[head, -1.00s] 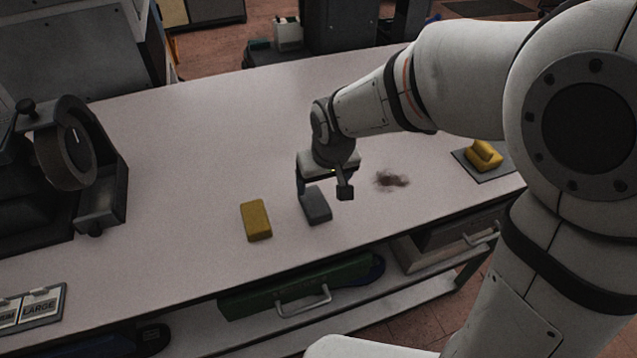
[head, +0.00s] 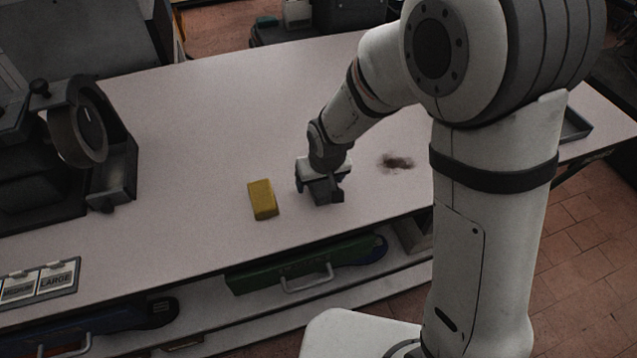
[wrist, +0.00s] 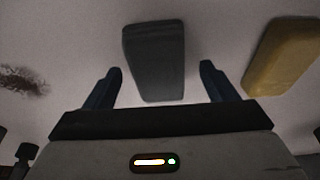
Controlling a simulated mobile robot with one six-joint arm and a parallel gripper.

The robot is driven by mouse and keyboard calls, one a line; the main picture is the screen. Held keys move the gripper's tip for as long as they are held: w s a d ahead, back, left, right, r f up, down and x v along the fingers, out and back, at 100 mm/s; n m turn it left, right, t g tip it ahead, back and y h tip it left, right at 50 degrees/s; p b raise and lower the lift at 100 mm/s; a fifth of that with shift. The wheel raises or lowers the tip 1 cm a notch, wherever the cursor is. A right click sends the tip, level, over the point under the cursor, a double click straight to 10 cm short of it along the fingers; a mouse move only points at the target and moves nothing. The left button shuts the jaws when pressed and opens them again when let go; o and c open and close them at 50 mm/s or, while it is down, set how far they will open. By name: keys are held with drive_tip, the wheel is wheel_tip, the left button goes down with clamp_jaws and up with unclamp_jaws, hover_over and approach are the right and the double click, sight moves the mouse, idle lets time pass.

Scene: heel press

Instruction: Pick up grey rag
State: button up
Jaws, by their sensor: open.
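The grey rag (wrist: 154,62) is a dark, folded, block-like piece on the pale bench. In the wrist view it lies between the two fingers of my gripper (wrist: 161,68), with a gap on each side. In the head view my gripper (head: 320,194) is low over the bench and largely covers the rag. The gripper is open and holds nothing. Whether the fingertips touch the bench cannot be told.
A yellow block-like rag (head: 263,200) lies close by on the left; it also shows in the wrist view (wrist: 283,57). A dark stain (head: 397,162) is on the right. A dark machine (head: 75,150) stands at the left. The bench's front edge is near.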

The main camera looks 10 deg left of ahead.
sight(320, 184)
drive_tip(key=c, duration=1.1)
drive_tip(key=shift+r, duration=0.1)
wheel_tip(320, 184, up, 10)
drive_tip(key=shift+f+b, duration=0.1)
drive_tip(key=shift+b, duration=0.7)
drive_tip(key=o, duration=0.5)
drive_tip(key=shift+c, duration=0.2)
drive_tip(key=c, duration=0.4)
drive_tip(key=shift+o, duration=0.2)
